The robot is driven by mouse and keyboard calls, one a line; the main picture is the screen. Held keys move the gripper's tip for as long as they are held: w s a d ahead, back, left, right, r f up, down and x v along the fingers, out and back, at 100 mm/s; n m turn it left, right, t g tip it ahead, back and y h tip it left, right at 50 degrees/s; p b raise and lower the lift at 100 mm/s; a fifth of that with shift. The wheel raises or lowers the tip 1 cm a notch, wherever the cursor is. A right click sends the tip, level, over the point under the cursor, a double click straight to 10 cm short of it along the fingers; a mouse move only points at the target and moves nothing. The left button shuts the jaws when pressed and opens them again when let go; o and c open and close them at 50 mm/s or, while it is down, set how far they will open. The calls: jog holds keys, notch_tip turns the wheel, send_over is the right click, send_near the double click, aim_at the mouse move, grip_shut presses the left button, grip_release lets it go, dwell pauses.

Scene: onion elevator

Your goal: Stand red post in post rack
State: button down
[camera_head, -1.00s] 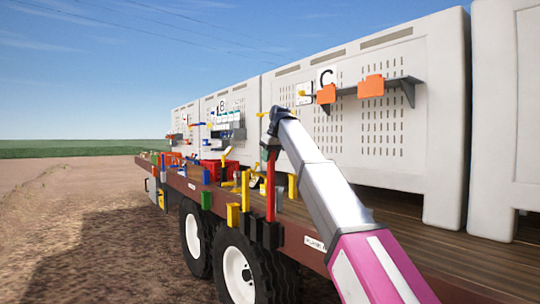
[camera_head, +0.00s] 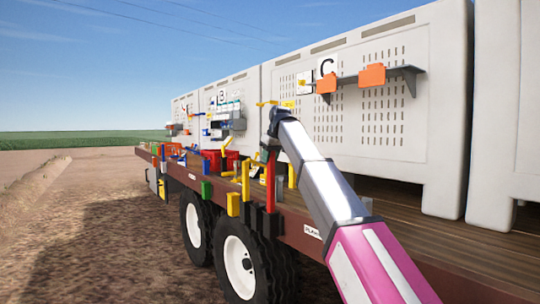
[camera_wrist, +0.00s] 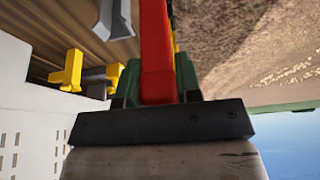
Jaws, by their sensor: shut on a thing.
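The red post (camera_head: 270,182) stands close to upright at the side edge of the flatbed in the head view. Its lower end meets the black holders of the post rack (camera_head: 271,227); I cannot tell whether it sits inside a slot. My gripper (camera_head: 271,151) is at the post's upper end. In the wrist view the red post (camera_wrist: 154,50) runs up between the green fingers of my gripper (camera_wrist: 152,82), which is shut on it. The post's far end is out of the wrist view.
Yellow posts (camera_head: 245,182) and a yellow block (camera_head: 233,204) stand just left of the red post. A green block (camera_head: 206,191) is farther along the edge. White bins with a shelf (camera_head: 400,73) stand behind on the flatbed (camera_head: 310,240). Open ground lies left.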

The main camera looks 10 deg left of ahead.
aim_at(270, 170)
jog(key=shift+f, duration=2.75)
jog(key=c, duration=0.7)
grip_release()
jog(key=shift+c, duration=0.2)
